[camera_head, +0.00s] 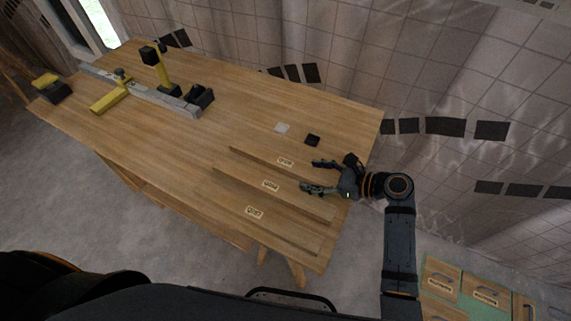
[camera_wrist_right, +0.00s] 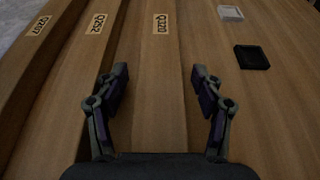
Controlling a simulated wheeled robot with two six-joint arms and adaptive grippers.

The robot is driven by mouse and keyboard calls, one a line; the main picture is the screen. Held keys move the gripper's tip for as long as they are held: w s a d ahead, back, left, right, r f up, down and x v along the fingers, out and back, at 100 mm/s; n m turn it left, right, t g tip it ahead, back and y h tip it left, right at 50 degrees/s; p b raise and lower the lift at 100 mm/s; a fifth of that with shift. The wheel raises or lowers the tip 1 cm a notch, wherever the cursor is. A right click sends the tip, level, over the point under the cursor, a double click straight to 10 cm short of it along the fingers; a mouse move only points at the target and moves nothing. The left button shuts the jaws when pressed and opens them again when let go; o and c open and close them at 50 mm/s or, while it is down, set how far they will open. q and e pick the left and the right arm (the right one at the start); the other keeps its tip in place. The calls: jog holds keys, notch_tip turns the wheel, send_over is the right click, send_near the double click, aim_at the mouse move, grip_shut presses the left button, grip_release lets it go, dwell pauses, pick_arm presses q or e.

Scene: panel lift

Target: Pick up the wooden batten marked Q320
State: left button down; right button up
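The wooden batten marked Q320 (camera_head: 262,154) lies on the table, the farthest of three parallel battens in the head view. My right gripper (camera_head: 315,176) is open and empty over the right end of the battens. In the wrist view its fingertips (camera_wrist_right: 158,75) are on either side of the Q320 batten. I cannot tell whether they are above it or down beside it. My left gripper is not in view.
The neighbouring battens, Q252 (camera_wrist_right: 95,25) and one marked like Q207 (camera_wrist_right: 37,28), lie close on the left. A black square (camera_head: 313,140) and a white square (camera_head: 282,127) lie beyond Q320. A yellow-and-grey clamp rail (camera_head: 150,95) stands far left.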

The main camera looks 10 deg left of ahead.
jog(key=c, duration=1.3)
notch_tip(320, 180, up, 10)
jog(key=shift+r+p, duration=0.1)
jog(key=shift+p, duration=0.55)
